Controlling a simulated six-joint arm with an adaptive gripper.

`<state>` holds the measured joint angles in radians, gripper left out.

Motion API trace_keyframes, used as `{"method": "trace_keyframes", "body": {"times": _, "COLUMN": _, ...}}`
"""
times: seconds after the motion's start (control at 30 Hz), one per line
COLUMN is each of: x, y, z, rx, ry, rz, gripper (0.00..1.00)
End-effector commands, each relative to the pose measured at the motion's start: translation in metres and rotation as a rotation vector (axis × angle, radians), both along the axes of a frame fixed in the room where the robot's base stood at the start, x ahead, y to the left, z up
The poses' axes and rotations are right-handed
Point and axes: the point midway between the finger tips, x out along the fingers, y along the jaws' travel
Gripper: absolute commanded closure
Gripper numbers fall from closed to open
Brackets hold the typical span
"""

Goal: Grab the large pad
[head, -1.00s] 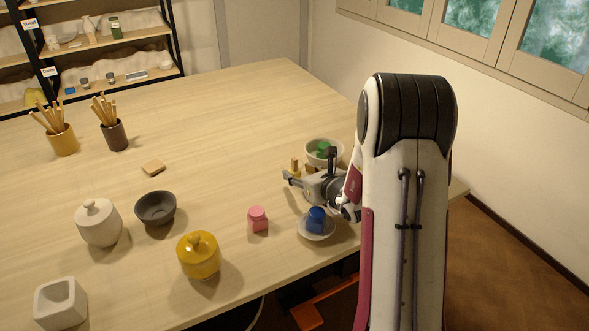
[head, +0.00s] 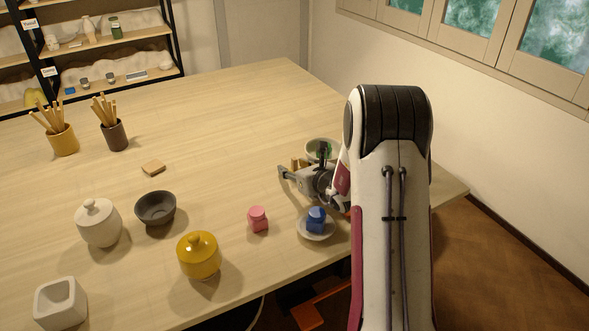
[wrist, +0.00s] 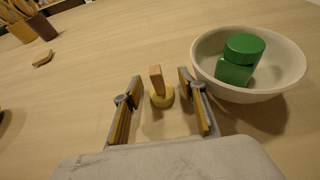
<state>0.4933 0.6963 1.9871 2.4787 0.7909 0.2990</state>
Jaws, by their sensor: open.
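A round yellowish pad with an upright wooden handle (wrist: 161,92) stands on the table in the wrist view. It is the likely large pad, though no label shows. It also shows in the head view (head: 295,163), partly hidden by my gripper. My gripper (head: 302,163) is open. In the wrist view its two fingers lie left and right of the pad, which is near the fingertips between them. I see a gap on each side, so neither finger touches it.
A pale bowl (wrist: 211,75) with a green jar (wrist: 236,67) in it is close beside my right finger. A blue jar (head: 316,219) on a saucer (head: 306,235) and a pink jar (head: 257,219) stand nearer. A flat tan block (head: 153,167) lies left, with clear table between.

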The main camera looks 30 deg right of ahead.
Motion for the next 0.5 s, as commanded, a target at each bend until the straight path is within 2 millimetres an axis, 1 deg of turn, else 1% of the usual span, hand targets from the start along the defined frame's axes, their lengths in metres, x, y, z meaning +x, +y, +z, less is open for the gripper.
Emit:
{"method": "trace_keyframes", "body": {"times": 0.27, "x": -0.0003, "y": -0.0001, "z": 0.0001, "rx": 0.000, "ry": 0.000, "rz": 0.000, "gripper": 0.59}}
{"method": "trace_keyframes", "body": {"times": 0.37, "x": -0.0003, "y": -0.0001, "z": 0.0000, "rx": 0.000, "ry": 0.000, "rz": 0.000, "gripper": 0.82}}
{"method": "trace_keyframes", "body": {"times": 0.4, "x": -0.0003, "y": -0.0002, "z": 0.0001, "rx": 0.000, "ry": 0.000, "rz": 0.000, "gripper": 0.93}}
{"method": "trace_keyframes", "body": {"times": 0.5, "x": -0.0004, "y": -0.0002, "z": 0.0001, "rx": 0.000, "ry": 0.000, "rz": 0.000, "gripper": 0.94}}
